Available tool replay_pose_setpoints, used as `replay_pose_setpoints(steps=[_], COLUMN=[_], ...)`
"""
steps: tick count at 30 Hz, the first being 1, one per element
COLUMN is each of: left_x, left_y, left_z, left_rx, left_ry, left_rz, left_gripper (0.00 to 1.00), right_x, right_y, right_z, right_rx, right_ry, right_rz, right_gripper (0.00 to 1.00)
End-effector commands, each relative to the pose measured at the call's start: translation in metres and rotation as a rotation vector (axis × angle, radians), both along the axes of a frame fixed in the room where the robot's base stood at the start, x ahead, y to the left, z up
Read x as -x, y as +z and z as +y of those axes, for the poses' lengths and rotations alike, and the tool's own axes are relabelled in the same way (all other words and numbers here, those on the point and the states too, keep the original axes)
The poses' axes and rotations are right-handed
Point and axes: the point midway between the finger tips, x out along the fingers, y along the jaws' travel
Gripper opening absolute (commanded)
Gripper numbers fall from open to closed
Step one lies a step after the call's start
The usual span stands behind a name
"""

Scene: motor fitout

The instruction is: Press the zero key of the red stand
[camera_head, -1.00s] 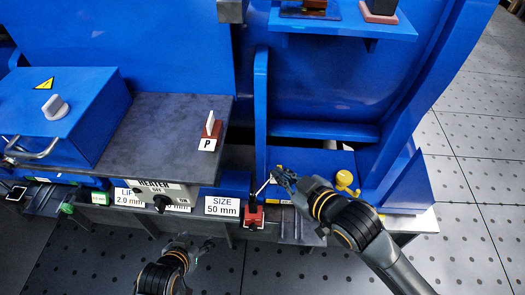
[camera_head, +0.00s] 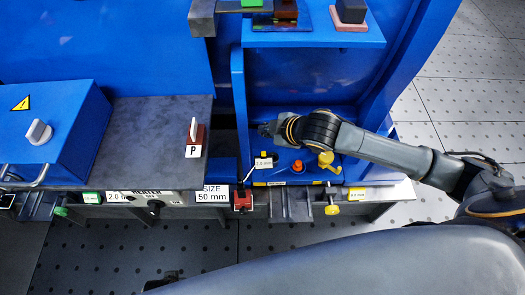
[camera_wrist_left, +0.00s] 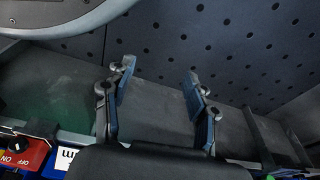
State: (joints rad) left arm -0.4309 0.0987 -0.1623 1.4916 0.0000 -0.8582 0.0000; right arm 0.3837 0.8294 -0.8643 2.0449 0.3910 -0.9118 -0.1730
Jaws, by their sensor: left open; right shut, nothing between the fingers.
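A small red stand (camera_head: 242,200) sits at the front edge of the bench in the head view, with a thin pale rod rising from it at a tilt. I cannot make out a zero key on it. My right gripper (camera_head: 264,129) is shut and empty, behind and slightly right of the red stand, apart from it, over the blue recess. My left gripper (camera_wrist_left: 158,80) is open and empty in the left wrist view, with dark perforated floor beyond its fingers. In the head view only a dark bit of it may show at the bottom.
A red-brown block marked P (camera_head: 194,150) stands on the grey plate (camera_head: 150,120). An orange knob (camera_head: 298,166) and a yellow knob (camera_head: 326,160) sit right of the red stand. A heater box and a size 50 mm label (camera_head: 213,194) line the front edge.

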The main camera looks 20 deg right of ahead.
Motion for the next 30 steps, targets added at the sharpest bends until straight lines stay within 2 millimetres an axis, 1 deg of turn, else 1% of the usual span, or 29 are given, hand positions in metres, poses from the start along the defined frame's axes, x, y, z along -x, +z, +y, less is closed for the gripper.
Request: replay_pose_setpoints(steps=[5,8,18,24,30], left_x=[-0.005,-0.01,-0.03,-0.037,-0.039], left_y=[0.006,0.015,0.061,0.091,0.121], left_z=[-0.001,-0.002,-0.004,-0.004,-0.004], left_rx=[0.001,0.002,0.004,0.006,0.006], left_ry=[0.001,0.002,0.007,0.01,0.012], left_rz=[-0.006,-0.013,-0.041,-0.058,-0.073], left_gripper=[0.57,0.57,0.57,0.57,0.57], right_x=[0.0,0.0,0.0,0.0,0.0], right_y=[-0.003,-0.006,-0.017,-0.024,-0.03], right_z=[0.0,0.0,0.001,0.001,0.001], right_rx=[-0.001,-0.001,-0.001,-0.001,-0.001], right_ry=[0.0,0.0,0.001,0.001,0.001], right_rz=[0.0,0.0,-0.002,-0.002,-0.002], right_gripper=[0.0,0.0,0.0,0.0,0.0])
